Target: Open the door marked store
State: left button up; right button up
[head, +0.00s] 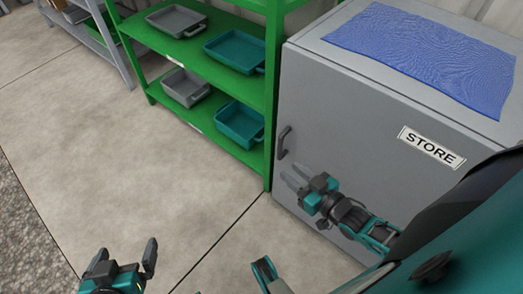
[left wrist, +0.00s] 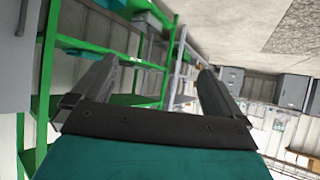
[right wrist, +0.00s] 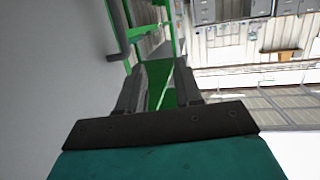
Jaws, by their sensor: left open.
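A grey cabinet door carries a white STORE sign (head: 432,147) and is shut. Its dark upright handle (head: 284,142) is at the door's left edge; a dark bar that looks like it shows at the top of the right wrist view (right wrist: 118,30). My right gripper (head: 292,176) is in front of the door, just below the handle and apart from it. Its fingers are parted, with nothing between them. My left gripper (head: 127,254) is open and empty, low over the floor, well left of the cabinet.
A green shelf rack (head: 268,90) with grey and teal trays stands directly left of the cabinet. A blue cloth (head: 420,55) lies on the cabinet top. The concrete floor (head: 130,160) in front of the rack is clear.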

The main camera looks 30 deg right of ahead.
jog(key=d+f+t+b, duration=0.2)
jog(key=d+f+b, duration=0.2)
jog(key=d, duration=0.2)
jog(key=b, duration=0.3)
send_over(279, 158)
pick_arm(q)
jog(key=shift+h, duration=0.5)
jog(key=shift+w+d+f, duration=0.15)
jog(key=shift+d+f, duration=0.2)
jog(key=shift+f, duration=0.55)
jog(key=shift+w+d+f, duration=0.1)
jog(key=shift+d+f, duration=0.3)
jog(key=shift+f, duration=0.45)
jog(key=shift+w+d+f, duration=0.15)
jog(key=shift+d+f, duration=0.2)
jog(key=shift+f, duration=0.55)
pick_arm(e)
jog(key=shift+w+d, duration=0.2)
jog(key=shift+w, duration=0.1)
pick_arm(q)
jog(key=shift+a+f, duration=0.1)
pick_arm(e)
grip_shut()
